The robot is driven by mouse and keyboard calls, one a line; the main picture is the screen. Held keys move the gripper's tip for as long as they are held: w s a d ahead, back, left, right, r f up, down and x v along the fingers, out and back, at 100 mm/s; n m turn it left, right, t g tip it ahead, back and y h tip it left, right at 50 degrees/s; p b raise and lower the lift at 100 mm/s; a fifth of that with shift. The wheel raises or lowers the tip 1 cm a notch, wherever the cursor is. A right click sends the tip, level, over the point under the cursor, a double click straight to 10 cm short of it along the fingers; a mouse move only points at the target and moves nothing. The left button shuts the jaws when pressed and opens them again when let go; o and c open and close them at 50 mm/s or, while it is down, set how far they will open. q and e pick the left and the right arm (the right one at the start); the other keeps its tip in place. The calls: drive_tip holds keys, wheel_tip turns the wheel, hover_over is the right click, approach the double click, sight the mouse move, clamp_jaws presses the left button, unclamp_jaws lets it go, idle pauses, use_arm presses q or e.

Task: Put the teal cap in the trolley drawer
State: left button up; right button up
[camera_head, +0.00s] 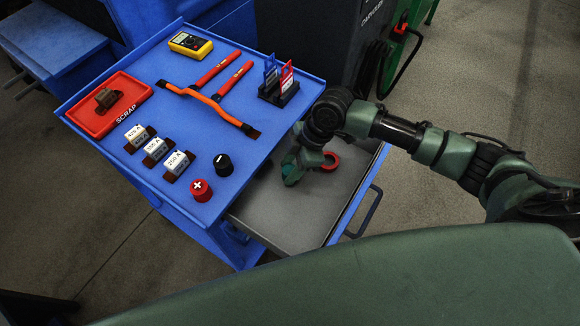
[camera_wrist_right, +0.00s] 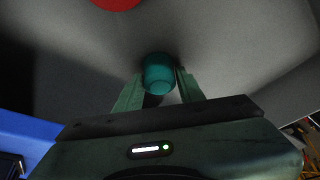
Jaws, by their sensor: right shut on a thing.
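The teal cap (camera_wrist_right: 159,73) is between the fingers of my right gripper (camera_wrist_right: 158,92) in the right wrist view, with the fingers closed against its sides. In the head view my right gripper (camera_head: 293,174) is over the open trolley drawer (camera_head: 285,215), inside its outline. There the cap is mostly hidden by the gripper. The drawer's grey floor lies below the cap; I cannot tell whether the cap touches it. My left gripper is not in view.
A red ring-like item (camera_head: 330,161) lies in the drawer beside the gripper. The blue trolley top (camera_head: 225,120) holds a red scrap tray (camera_head: 75,118), a yellow meter (camera_head: 190,44), red-handled tools, labelled blocks and two round caps. The drawer's front part is clear.

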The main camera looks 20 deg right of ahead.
drive_tip(key=shift+f, duration=0.1)
drive_tip(key=o, duration=0.8)
drive_tip(key=shift+o, duration=0.2)
drive_tip(key=v, duration=1.2)
